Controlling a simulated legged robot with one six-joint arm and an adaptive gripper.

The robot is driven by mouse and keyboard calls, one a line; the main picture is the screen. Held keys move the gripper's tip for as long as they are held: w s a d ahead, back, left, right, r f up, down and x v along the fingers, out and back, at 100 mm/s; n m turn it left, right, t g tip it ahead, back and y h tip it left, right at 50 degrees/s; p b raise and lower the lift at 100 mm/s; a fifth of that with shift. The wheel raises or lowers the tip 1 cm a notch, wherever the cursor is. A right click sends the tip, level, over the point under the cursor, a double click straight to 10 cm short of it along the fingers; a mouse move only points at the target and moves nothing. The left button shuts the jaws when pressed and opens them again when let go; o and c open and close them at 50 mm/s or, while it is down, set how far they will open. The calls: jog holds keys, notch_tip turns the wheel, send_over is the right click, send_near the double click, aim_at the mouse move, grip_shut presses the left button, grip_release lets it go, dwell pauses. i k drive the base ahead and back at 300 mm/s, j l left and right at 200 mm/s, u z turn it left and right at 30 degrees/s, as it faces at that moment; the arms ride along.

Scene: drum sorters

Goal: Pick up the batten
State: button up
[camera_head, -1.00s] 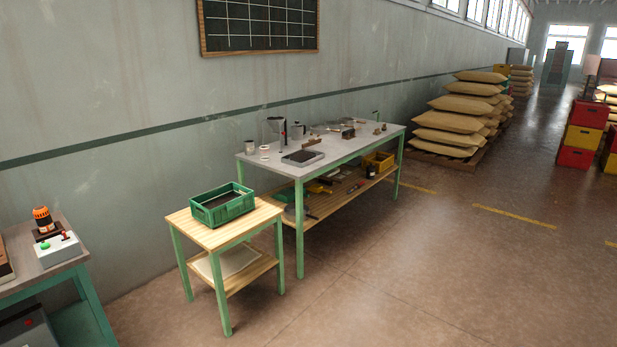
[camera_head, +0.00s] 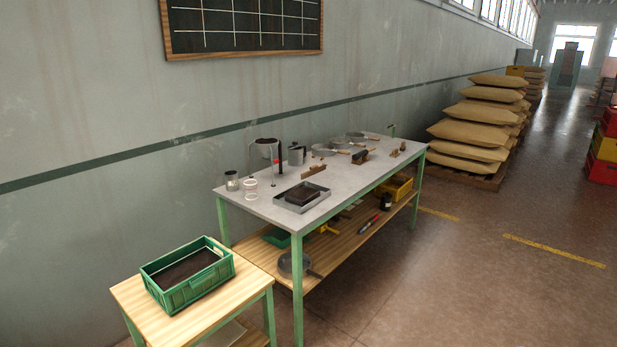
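A short brown wooden strip (camera_head: 314,170), which looks like the batten, lies on the grey top of the long green-legged table (camera_head: 262,207), behind the metal tray. It is small in the view, and I cannot be sure that it is the batten. Other small brown wooden pieces, including a dark brown one (camera_head: 360,156), are on the same top further right. My gripper is not in view.
A tray (camera_head: 318,203) holding a dark block is near the table's front edge. A metal cup (camera_head: 232,181), white tub (camera_head: 250,188), jug (camera_head: 297,154) and pans surround the strip. A green crate (camera_head: 158,296) stands on the low wooden table.

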aim_at(314, 168)
jog(key=i+u, duration=0.1)
jog(key=i, duration=0.6)
jog(key=i+l, duration=0.15)
jog(key=i, duration=0.55)
jog(key=j+u, duration=0.05)
